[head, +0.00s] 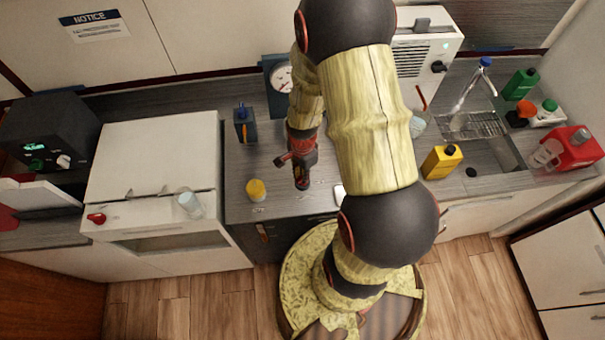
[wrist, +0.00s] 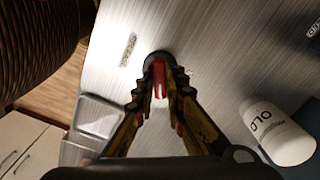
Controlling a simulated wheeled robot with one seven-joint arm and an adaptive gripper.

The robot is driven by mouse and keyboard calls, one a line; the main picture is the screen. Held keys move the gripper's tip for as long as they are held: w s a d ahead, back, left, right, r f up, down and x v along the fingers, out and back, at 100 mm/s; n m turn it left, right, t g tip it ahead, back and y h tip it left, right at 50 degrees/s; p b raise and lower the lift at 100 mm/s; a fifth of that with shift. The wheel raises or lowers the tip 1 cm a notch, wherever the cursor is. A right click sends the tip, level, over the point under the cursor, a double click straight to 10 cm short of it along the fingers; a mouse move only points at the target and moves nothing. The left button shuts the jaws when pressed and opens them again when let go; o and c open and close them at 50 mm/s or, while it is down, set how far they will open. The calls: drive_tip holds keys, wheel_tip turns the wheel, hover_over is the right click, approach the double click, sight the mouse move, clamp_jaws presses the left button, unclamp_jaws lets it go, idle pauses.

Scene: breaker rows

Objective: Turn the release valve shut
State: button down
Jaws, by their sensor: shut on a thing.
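The release valve appears in the wrist view as a red handle (wrist: 159,72) on a dark round base, on the grey counter. My gripper (wrist: 160,84) is shut on the red handle, with one finger on each side of it. In the head view my gripper (head: 299,163) points down at the counter, just left of my thick forearm. A dark round piece (head: 302,184) shows below the fingers there. The fingers hide most of the handle, so I cannot tell its exact turn.
A white bottle (wrist: 278,133) lettered "OLD" is at right in the wrist view. A small label plate (wrist: 128,49) lies near the valve. In the head view, a yellow-topped jar (head: 257,190) and a dark blue container (head: 244,125) stand left; a yellow bottle (head: 441,162) stands right.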

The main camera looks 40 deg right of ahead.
drive_tip(key=n, duration=0.6)
drive_tip(key=shift+n, duration=0.3)
drive_tip(key=n, duration=0.5)
drive_tip(key=shift+n, duration=0.4)
drive_tip(key=c, duration=2)
unclamp_jaws()
drive_tip(key=shift+o, duration=0.8)
wheel_tip(320, 180, up, 12)
